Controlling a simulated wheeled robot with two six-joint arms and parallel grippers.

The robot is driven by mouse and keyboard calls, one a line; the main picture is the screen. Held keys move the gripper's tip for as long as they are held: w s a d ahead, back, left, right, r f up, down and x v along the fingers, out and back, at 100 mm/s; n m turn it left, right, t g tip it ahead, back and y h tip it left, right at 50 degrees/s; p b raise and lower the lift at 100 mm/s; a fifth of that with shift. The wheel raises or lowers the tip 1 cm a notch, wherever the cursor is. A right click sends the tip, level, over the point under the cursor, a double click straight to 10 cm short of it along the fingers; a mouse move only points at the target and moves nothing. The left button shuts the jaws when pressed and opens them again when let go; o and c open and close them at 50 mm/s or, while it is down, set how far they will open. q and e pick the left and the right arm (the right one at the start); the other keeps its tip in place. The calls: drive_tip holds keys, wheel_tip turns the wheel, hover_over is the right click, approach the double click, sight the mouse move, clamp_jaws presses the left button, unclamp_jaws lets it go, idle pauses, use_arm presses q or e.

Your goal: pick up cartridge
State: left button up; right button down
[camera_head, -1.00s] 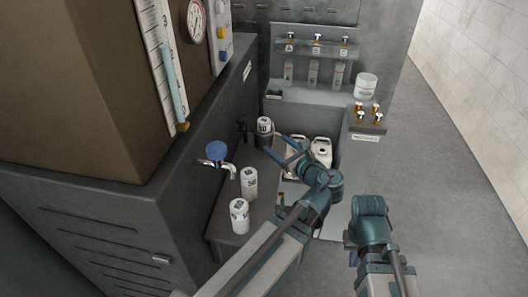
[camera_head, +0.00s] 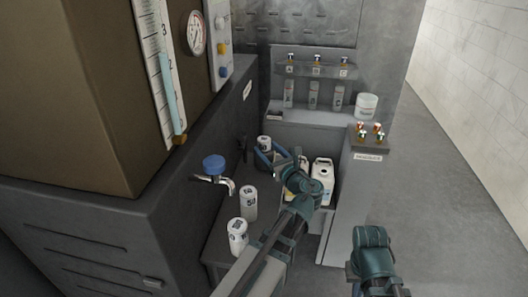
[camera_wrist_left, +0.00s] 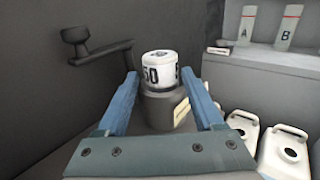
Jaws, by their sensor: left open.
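A white cylindrical cartridge (camera_wrist_left: 159,70) with black markings stands upright in a dark grey round holder (camera_wrist_left: 158,108) in the left wrist view. It also shows in the head view (camera_head: 264,143), at the far end of the bench. My left gripper (camera_wrist_left: 167,84) is open, with one blue finger on each side of the cartridge and holder and visible gaps between. In the head view my left gripper (camera_head: 268,157) partly hides the holder. Two more white cartridges, one farther (camera_head: 249,202) and one nearer (camera_head: 237,236), stand on the bench. My right gripper's fingers are out of view.
A crank handle (camera_wrist_left: 90,46) sticks out of the wall left of the gripper. White jugs (camera_head: 322,175) stand right of it. A tap with a blue knob (camera_head: 213,165) overhangs the bench. Labelled bottles (camera_head: 313,95) stand on the back shelf.

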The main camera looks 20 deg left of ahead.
use_arm(q)
drive_tip(key=shift+x, duration=3)
drive_tip(key=shift+d+r, duration=0.1)
clamp_jaws()
